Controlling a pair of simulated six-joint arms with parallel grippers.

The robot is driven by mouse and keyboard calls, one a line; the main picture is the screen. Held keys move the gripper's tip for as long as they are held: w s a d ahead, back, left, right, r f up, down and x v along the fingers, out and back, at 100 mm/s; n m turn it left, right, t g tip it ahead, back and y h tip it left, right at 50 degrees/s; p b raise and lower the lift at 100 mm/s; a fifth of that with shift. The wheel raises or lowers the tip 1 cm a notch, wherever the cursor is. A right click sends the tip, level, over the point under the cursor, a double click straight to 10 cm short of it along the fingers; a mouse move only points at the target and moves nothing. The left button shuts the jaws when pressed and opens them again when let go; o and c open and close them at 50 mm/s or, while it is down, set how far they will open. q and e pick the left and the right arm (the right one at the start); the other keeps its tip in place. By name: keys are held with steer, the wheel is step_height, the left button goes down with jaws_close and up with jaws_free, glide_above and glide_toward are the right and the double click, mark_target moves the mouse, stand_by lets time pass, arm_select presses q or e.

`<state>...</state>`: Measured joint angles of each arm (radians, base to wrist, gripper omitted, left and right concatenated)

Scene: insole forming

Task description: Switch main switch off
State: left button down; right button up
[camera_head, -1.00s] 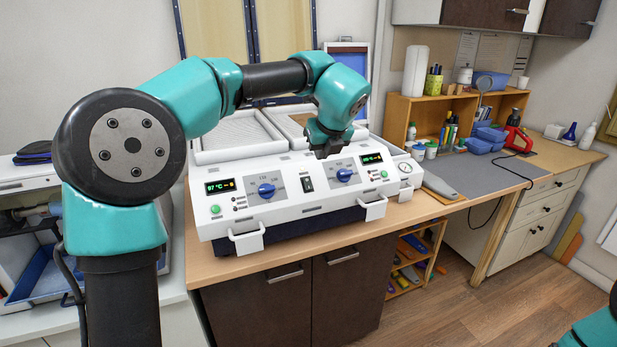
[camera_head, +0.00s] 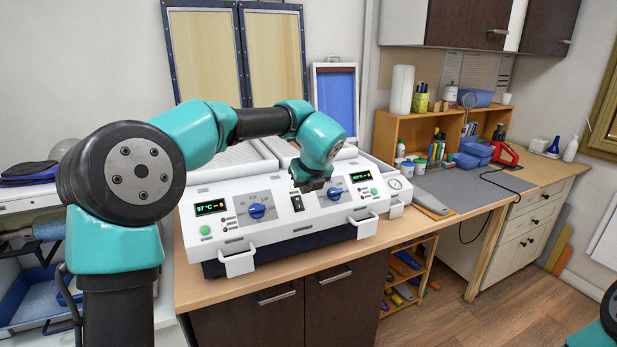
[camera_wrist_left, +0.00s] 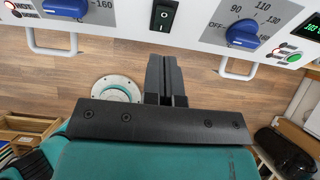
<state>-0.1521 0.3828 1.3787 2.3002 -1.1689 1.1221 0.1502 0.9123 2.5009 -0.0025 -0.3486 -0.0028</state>
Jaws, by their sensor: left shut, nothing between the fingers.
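The main switch (camera_head: 297,202) is a black rocker in the middle of the white machine's front panel, between two blue dials. It also shows at the top of the left wrist view (camera_wrist_left: 164,16), upright in its black frame. My left gripper (camera_head: 312,184) is beside the switch, just up and right of it in the head view. In the left wrist view its fingers (camera_wrist_left: 167,72) are pressed together and empty, pointing at the panel just below the switch, with a gap between. Both panel displays are lit. My right gripper is out of view.
The left dial (camera_head: 257,211) and right dial (camera_head: 334,193) flank the switch. White handles (camera_head: 238,263) stick out along the machine's front lower edge. A grey mat (camera_head: 462,185) lies on the bench to the right, with tubs and a red tool behind it.

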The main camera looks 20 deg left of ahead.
mark_target(298, 205)
arm_select(q)
steer(key=x, duration=0.5)
steer(key=shift+w+a, duration=0.3)
steer(key=shift+a, duration=0.05)
steer(key=shift+w+a+f, duration=0.4)
steer(key=shift+w+f, duration=0.05)
steer(key=shift+f, duration=0.05)
steer(key=shift+w+a+f, duration=0.2)
steer(key=shift+w+a, duration=0.05)
steer(key=shift+s+d, duration=0.15)
steer(key=shift+s+d+f, duration=0.3)
steer(key=shift+s+d, duration=0.15)
